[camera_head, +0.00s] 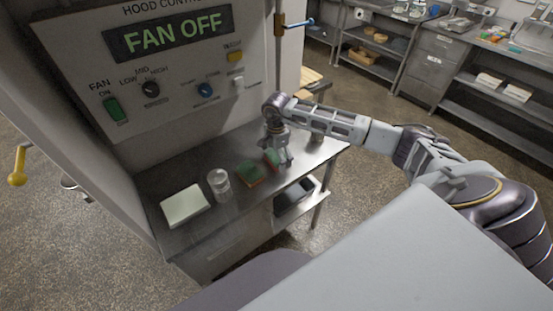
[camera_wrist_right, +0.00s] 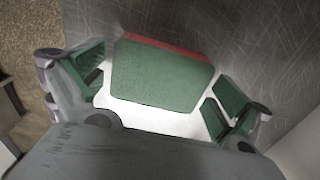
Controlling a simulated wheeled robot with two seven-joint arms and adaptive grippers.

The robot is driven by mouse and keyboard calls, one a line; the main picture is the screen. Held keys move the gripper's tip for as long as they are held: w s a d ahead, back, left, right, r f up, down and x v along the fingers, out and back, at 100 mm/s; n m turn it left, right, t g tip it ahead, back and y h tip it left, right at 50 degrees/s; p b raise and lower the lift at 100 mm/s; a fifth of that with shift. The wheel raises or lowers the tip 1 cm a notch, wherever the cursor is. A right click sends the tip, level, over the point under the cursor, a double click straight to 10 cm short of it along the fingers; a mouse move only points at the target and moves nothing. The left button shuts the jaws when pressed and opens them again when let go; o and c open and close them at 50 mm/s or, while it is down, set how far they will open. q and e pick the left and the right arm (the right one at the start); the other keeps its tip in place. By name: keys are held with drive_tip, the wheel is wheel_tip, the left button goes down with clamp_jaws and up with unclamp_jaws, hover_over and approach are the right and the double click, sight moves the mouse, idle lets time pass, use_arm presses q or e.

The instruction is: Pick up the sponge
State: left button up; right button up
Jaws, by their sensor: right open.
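A green-topped block with a red side, which looks like the sponge (camera_wrist_right: 162,75), lies between the two fingers of my right gripper in the right wrist view. My right gripper (camera_head: 280,160) is open, with a finger on either side of the block and visible gaps to it. In the head view the gripper points down over the steel table, next to a small green and red piece (camera_head: 271,157) partly hidden by it. A second green and red-brown block (camera_head: 250,174) lies just left of it. My left gripper is in neither view.
On the steel table (camera_head: 236,216) a clear glass (camera_head: 219,185) and a pale square pad (camera_head: 185,205) stand left of the blocks. The hood control panel (camera_head: 170,65) rises behind the table. A dark tray (camera_head: 293,198) sits on a lower level.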

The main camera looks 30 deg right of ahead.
sight(276, 156)
drive_tip(key=c, duration=0.5)
drive_tip(key=shift+c, duration=0.2)
drive_tip(key=shift+r, duration=0.1)
wheel_tip(276, 156, up, 10)
drive_tip(key=b, duration=0.2)
idle(0.3)
idle(0.4)
drive_tip(key=shift+c, duration=1.2)
